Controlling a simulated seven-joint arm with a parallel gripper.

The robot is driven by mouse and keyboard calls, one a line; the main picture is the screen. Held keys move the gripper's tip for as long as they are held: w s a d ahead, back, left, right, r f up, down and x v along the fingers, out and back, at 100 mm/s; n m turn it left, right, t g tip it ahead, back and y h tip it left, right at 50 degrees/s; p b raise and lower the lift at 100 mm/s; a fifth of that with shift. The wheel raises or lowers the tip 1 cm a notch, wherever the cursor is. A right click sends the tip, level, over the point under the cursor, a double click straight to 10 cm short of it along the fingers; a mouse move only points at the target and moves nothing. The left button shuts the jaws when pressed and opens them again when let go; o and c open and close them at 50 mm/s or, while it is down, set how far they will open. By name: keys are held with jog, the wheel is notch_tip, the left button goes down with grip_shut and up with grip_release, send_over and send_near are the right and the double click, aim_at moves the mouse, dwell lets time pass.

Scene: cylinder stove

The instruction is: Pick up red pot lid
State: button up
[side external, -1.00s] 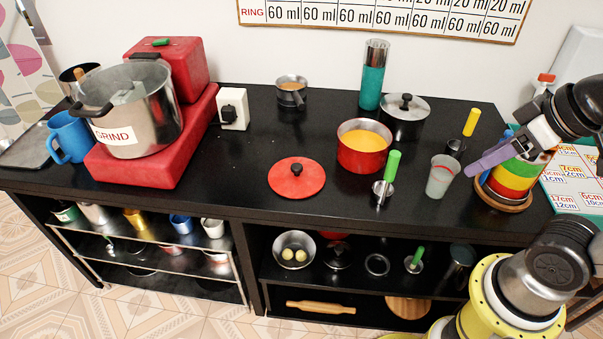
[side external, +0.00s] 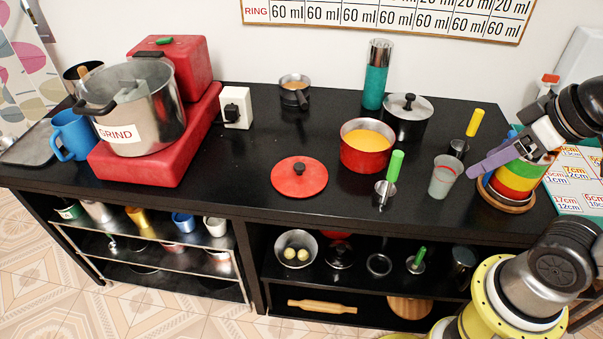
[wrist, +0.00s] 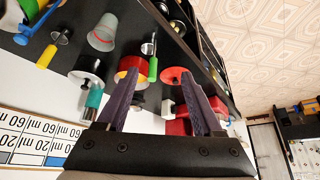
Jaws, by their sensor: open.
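The red pot lid (side external: 299,178) lies flat on the black counter, its black knob facing up. It also shows in the wrist view (wrist: 171,74), seen between my two fingers and partly covered by one. The red pot (side external: 365,158) stands uncovered to its right, filled with something orange-yellow. My gripper (side external: 485,162) is at the right of the side view, above the counter's right end and well away from the lid. Its purple fingers are spread apart in the wrist view (wrist: 160,76), with nothing held.

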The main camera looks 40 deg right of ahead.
jog(key=w+a+r+m+g+y, duration=0.1)
jog(key=w+r+m, duration=0.4)
jog(key=w+m, duration=0.25)
jog(key=w+a+r+m, duration=0.2)
jog(key=w+r+m, duration=0.4)
jog(key=w, duration=0.3)
jog(key=m+g, duration=0.5)
send_over(300, 165)
jog(key=shift+n+y, duration=0.25)
jog(key=shift+y, duration=0.15)
jog(key=f, duration=2.9)
jog(key=shift+w+d+f, duration=0.15)
jog(key=shift+d, duration=0.2)
jog(key=shift+a+f, duration=0.2)
jog(key=shift+f, duration=1.3)
jog(key=shift+a+f, duration=0.15)
jog(key=shift+f, duration=1.35)
